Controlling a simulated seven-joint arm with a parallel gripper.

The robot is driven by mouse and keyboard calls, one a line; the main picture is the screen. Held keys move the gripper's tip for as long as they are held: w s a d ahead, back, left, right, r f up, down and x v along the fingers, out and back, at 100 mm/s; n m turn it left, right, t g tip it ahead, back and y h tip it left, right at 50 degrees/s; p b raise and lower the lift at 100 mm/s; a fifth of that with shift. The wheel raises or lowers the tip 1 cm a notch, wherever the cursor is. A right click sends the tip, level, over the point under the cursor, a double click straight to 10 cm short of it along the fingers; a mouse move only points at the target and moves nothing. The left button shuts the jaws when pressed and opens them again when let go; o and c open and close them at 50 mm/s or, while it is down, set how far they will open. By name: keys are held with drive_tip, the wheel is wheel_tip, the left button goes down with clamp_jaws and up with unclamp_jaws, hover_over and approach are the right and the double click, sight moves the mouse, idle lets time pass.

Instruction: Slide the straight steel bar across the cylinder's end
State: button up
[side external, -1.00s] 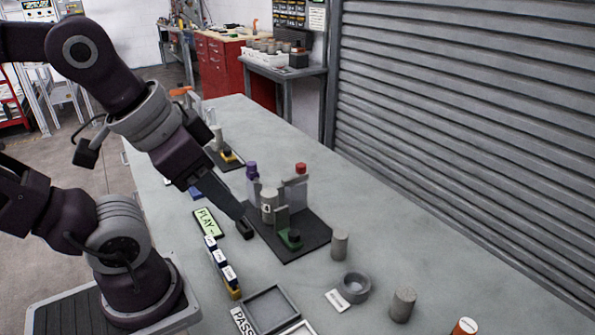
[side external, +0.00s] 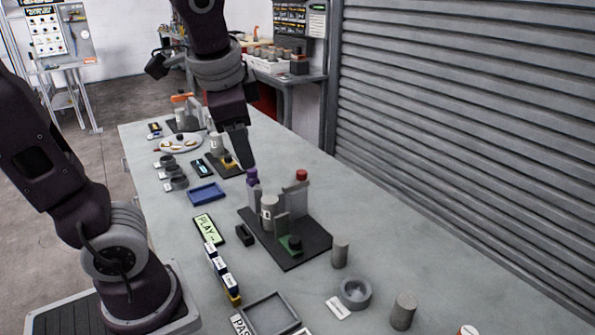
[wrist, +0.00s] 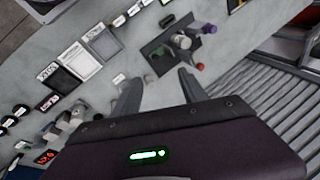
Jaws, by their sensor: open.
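A pale grey cylinder (side external: 268,207) with a marking on its side stands upright on a black base plate (side external: 306,250), among grey upright blocks. It also shows in the wrist view (wrist: 182,41). A short dark bar-like piece (side external: 245,235) lies on the table just left of the plate; I cannot tell whether it is the steel bar. No other straight steel bar can be made out. My gripper (side external: 246,168) is above and behind the plate, near the purple-topped post (side external: 252,178). In the wrist view its two fingers (wrist: 158,92) are apart with nothing between them.
A red-topped post (side external: 301,175) and a green piece (side external: 290,244) are on the plate. A PLAY sign (side external: 208,229), a blue tray (side external: 207,194) and a grey ring (side external: 355,291) lie around it. Loose grey cylinders (side external: 340,254) stand at front right. The right table strip is clear.

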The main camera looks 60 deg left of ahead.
drive_tip(key=w+a+f+m+g+y, duration=0.25)
drive_tip(key=w+a+m+y, duration=0.45)
drive_tip(key=w+a, duration=0.45)
wheel_tip(320, 180, up, 3)
drive_tip(key=m+t+y, duration=0.3)
drive_tip(key=m+y, duration=0.4)
drive_tip(key=m, duration=0.2)
hover_over(299, 171)
drive_tip(key=w+v, duration=0.1)
drive_tip(key=v, duration=0.3)
drive_tip(key=shift+m+g, duration=0.25)
drive_tip(key=shift+m, duration=0.05)
drive_tip(key=f, duration=2.4)
drive_tip(key=shift+s+d+f, duration=0.15)
drive_tip(key=shift+d, duration=0.1)
drive_tip(key=a, duration=0.4)
drive_tip(key=w+a+f, duration=0.1)
drive_tip(key=a, duration=0.1)
drive_tip(key=shift+w+a, duration=0.15)
drive_tip(key=shift+a, duration=0.3)
clamp_jaws()
